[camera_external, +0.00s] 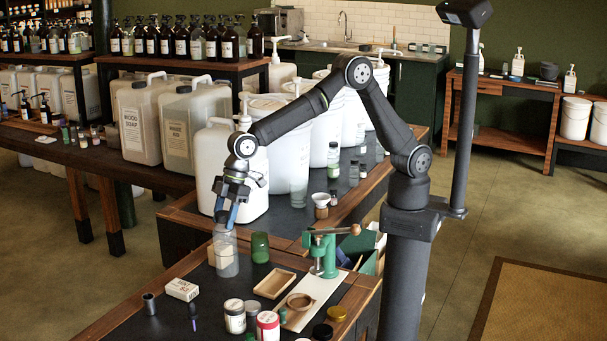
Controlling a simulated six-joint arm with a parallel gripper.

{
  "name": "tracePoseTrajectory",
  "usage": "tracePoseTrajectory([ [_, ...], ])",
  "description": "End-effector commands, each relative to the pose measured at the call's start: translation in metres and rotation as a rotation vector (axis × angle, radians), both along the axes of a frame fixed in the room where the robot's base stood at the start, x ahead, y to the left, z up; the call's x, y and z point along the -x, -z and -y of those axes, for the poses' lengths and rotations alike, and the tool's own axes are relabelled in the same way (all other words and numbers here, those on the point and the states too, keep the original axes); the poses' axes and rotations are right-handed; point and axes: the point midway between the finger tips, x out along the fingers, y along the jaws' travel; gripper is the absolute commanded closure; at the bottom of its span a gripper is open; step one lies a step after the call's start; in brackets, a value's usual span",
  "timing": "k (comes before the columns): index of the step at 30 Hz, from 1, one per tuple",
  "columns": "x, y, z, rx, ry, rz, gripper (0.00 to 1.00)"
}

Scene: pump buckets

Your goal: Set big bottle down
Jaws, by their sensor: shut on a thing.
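The big bottle (226,257) is clear, with a cloudy look. It is upright over the dark top of the front bench (165,318), near its back left edge. My gripper (224,226) points down from above and is shut on the bottle's top. The bottle's base looks at or very near the bench top; I cannot tell whether it touches. The fingertips partly hide the bottle's neck.
A green glass jar (260,247) stands close to the bottle's right. A wooden tray (274,284), a green press (323,256), a small white box (182,290) and several jars share the bench. Large white containers (222,165) stand behind.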

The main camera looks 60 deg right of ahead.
Motion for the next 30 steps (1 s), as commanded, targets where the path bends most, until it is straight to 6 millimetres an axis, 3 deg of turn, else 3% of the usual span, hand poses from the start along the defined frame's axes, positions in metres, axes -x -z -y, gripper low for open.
tracePoseTrajectory([
  [7,0.005,0.014,-0.01,0.0,0.001,0.001,0.91],
  [14,0.005,0.045,-0.009,0.0,0.001,0.0,0.91],
  [25,0.005,0.049,-0.009,-0.001,0.0,0.0,0.91],
  [26,0.005,0.049,-0.009,-0.001,0.0,0.0,0.55],
  [29,0.005,0.049,-0.009,-0.001,0.0,0.0,0.35],
  [30,0.005,0.049,-0.009,-0.001,0.0,0.0,0.35],
])
